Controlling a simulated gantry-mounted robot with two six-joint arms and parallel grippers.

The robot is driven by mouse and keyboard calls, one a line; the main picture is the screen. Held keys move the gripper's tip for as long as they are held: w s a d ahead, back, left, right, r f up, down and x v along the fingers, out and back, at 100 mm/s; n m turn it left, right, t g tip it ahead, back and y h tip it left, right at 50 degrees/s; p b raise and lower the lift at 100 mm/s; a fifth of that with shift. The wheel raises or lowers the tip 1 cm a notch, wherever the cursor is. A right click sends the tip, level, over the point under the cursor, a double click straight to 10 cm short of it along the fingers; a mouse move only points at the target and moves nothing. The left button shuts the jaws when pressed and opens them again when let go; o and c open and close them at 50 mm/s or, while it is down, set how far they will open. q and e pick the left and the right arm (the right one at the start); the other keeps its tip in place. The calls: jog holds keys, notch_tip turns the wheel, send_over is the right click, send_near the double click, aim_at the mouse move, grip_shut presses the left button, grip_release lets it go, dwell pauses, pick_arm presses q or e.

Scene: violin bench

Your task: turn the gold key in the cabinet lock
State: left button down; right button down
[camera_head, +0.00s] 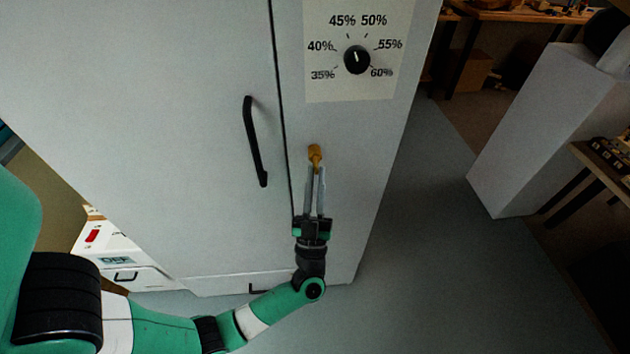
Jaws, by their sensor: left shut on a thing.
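The gold key (315,153) is at the front of the pale grey cabinet (180,110), just right of the door seam. My left gripper (315,174) reaches up to the key from below, its two long fingers shut on it. The lock itself is hidden behind the key and fingertips. I cannot tell how far the key is turned. My right gripper is not in view.
A black door handle (255,142) stands out left of the key. A dial (357,59) on a panel marked 35% to 60% is above it. A pale pedestal (545,125) and a wooden table (607,165) stand at the right. The floor between is clear.

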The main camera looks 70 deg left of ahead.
pick_arm(q)
jog(key=n+g+b, duration=0.1)
jog(key=n+g+y+b, duration=0.1)
jog(key=n+g, duration=0.1)
jog(key=n+g+y, duration=0.1)
jog(key=shift+w+d+f+n+b, duration=0.1)
jog(key=shift+w+n+b, duration=0.2)
jog(key=shift+n+b, duration=0.1)
jog(key=c, duration=0.8)
grip_release()
jog(key=shift+g, duration=0.4)
jog(key=b+v, duration=0.1)
jog(key=v, duration=1)
jog(key=shift+d+f, duration=0.1)
jog(key=shift+f, duration=0.15)
jog(key=shift+r, duration=0.15)
